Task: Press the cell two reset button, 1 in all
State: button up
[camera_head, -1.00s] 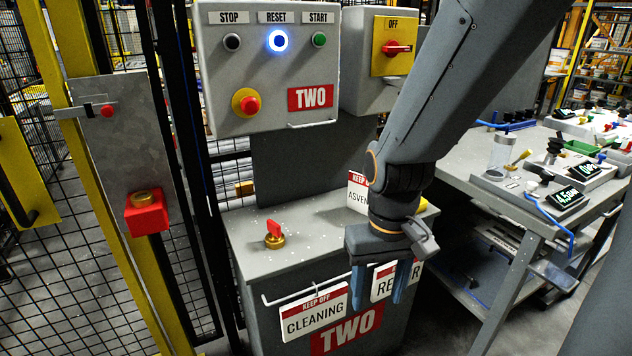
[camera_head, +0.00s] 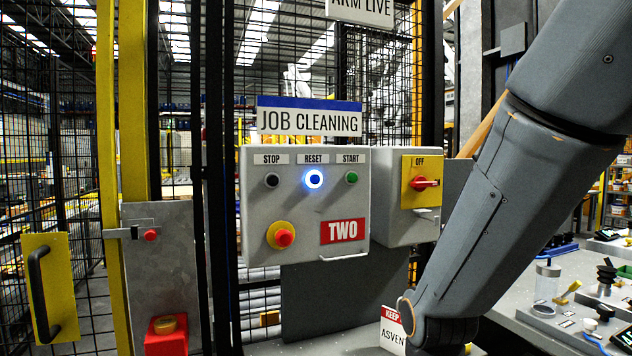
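The cell two control box (camera_head: 300,225) is grey and hangs on the fence in the middle of the picture, with a red TWO plate (camera_head: 342,231). Its reset button (camera_head: 314,179) is blue with a bright lit ring, under the RESET label. A black stop button (camera_head: 272,180) is to its left and a green start button (camera_head: 351,177) to its right. A red emergency button (camera_head: 283,237) on a yellow base sits below. My arm comes down at the right; my gripper is below the picture and out of view, and nothing touches the reset button.
A grey box with a yellow plate and red OFF switch (camera_head: 424,183) adjoins at right. A JOB CLEANING sign (camera_head: 309,120) hangs above. A KEEP OFF sign (camera_head: 393,329) stands below, near my arm. A workbench (camera_head: 560,325) with loose items is at right. A yellow gate handle plate (camera_head: 49,287) is at left.

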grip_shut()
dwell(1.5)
